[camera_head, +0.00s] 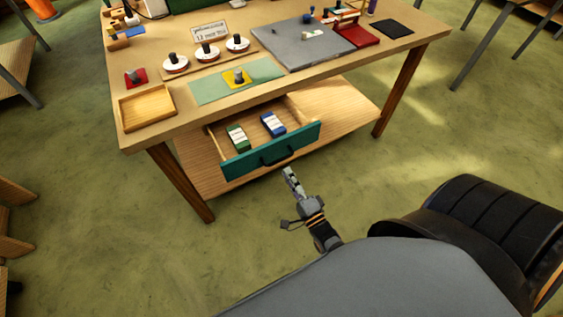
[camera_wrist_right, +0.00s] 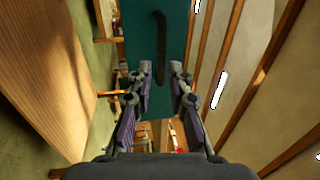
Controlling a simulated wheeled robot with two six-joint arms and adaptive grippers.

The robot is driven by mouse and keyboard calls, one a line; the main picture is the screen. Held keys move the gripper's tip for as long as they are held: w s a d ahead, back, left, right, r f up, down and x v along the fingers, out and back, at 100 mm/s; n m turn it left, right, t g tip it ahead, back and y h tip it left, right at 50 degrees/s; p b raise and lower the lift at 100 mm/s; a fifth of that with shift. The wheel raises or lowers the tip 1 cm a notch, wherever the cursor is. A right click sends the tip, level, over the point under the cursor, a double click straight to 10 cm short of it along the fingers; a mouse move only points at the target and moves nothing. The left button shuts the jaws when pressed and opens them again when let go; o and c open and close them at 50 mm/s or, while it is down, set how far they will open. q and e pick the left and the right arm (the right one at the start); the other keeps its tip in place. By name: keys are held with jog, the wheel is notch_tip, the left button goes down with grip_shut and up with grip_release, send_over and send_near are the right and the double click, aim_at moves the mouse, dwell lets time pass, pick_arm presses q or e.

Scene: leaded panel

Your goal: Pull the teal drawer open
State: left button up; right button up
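The teal drawer (camera_head: 245,162) is under the workbench top and stands pulled out, with its inside showing in the head view. Its dark handle (camera_head: 278,156) is on the front face. A green-and-white box (camera_head: 237,137) and a blue-and-white box (camera_head: 272,124) lie inside. My right gripper (camera_head: 289,174) is just in front of the handle, apparently apart from it. In the right wrist view, the gripper (camera_wrist_right: 160,76) is open, its fingers spread, with the handle (camera_wrist_right: 160,45) ahead in line with the gap and the teal front (camera_wrist_right: 136,40) behind it. My left gripper is out of view.
The workbench (camera_head: 135,134) carries a wooden tray (camera_head: 147,107), a pale green mat (camera_head: 210,91), several knobbed discs and a grey board (camera_head: 290,48). A low shelf (camera_head: 335,110) lies beneath. Table legs flank the drawer. The green floor in front is clear.

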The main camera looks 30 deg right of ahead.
jog(key=s, duration=0.3)
jog(key=s+f, duration=0.1)
jog(key=s, duration=0.1)
dwell(0.3)
jog(key=s+d+f+n+g, duration=0.1)
jog(key=s+f+n+g, duration=0.25)
jog(key=f, duration=0.85)
jog(key=s+d+f+n+g, duration=0.25)
jog(key=f+n+g, duration=0.25)
jog(key=f, duration=0.7)
jog(key=s+d+f+n+g, duration=0.1)
jog(key=s+f+n+g, duration=0.3)
jog(key=s+f, duration=0.3)
jog(key=s+d+f+n+g+h, duration=0.1)
jog(key=s+f+n+g, duration=0.4)
jog(key=s, duration=0.8)
notch_tip(320, 180, down, 2)
jog(key=shift+d+g, duration=0.15)
jog(key=shift+g, duration=0.5)
